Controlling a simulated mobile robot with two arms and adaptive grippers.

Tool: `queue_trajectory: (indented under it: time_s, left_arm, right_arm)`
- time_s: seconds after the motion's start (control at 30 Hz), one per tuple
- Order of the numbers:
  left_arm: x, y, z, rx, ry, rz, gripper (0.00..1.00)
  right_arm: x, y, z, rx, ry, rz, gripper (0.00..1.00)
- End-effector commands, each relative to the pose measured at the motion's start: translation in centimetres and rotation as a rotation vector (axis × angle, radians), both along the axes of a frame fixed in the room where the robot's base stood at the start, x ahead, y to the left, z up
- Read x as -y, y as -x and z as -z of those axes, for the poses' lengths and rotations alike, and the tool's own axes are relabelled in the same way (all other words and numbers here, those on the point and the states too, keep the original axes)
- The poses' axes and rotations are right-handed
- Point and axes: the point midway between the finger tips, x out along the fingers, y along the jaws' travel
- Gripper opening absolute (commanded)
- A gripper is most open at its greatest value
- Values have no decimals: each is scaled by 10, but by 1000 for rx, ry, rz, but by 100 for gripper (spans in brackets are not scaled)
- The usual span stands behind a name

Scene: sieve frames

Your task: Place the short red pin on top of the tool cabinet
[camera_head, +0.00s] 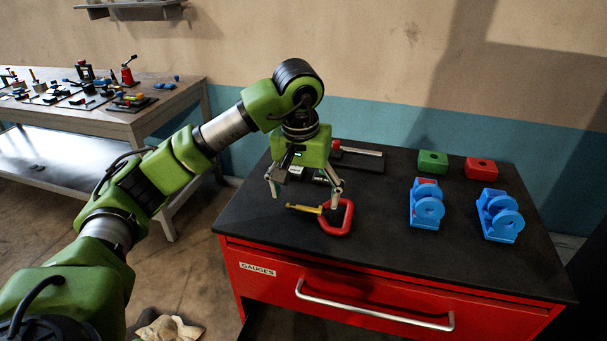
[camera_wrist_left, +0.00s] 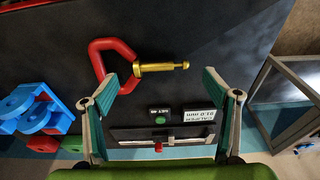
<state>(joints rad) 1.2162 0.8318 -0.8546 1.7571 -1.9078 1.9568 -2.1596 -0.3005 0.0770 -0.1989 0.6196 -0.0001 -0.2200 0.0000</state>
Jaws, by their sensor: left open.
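A pin with a red loop handle (camera_head: 348,217) and a brass-coloured shaft (camera_head: 306,209) lies on the black top of the red tool cabinet (camera_head: 390,240), near its front left. In the left wrist view its red loop (camera_wrist_left: 103,58) is at the upper left and its shaft (camera_wrist_left: 160,67) points right. My left gripper (camera_head: 305,197) is open and empty above the cabinet top, fingers pointing down. In the left wrist view the shaft shows just beyond the gap between the fingers (camera_wrist_left: 169,76). My right gripper is not in view.
Two blue parts with discs (camera_head: 427,210) (camera_head: 498,217), a green block (camera_head: 432,161) and a red block (camera_head: 481,168) stand on the right of the top. A caliper (camera_head: 358,151) lies behind my gripper. A cluttered workbench (camera_head: 150,118) stands at the left.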

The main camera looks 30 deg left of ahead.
Motion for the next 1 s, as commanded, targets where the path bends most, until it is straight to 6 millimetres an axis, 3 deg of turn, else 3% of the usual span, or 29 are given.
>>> queue_trajectory:
  time_s: [0.1,0.2,0.4,0.6,1.0]
  left_arm:
    - [2,4,-29,7,0,1,80]
    - [2,7,-50,6,-2,0,80]
    - [3,12,-76,4,-1,0,80]
    - [4,14,-87,0,0,0,80]
    - [4,15,-87,-1,0,0,80]
  right_arm:
    - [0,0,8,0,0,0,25]
    - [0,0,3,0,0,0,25]
    - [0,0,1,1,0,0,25]
    - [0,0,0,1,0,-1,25]
    - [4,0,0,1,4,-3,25]
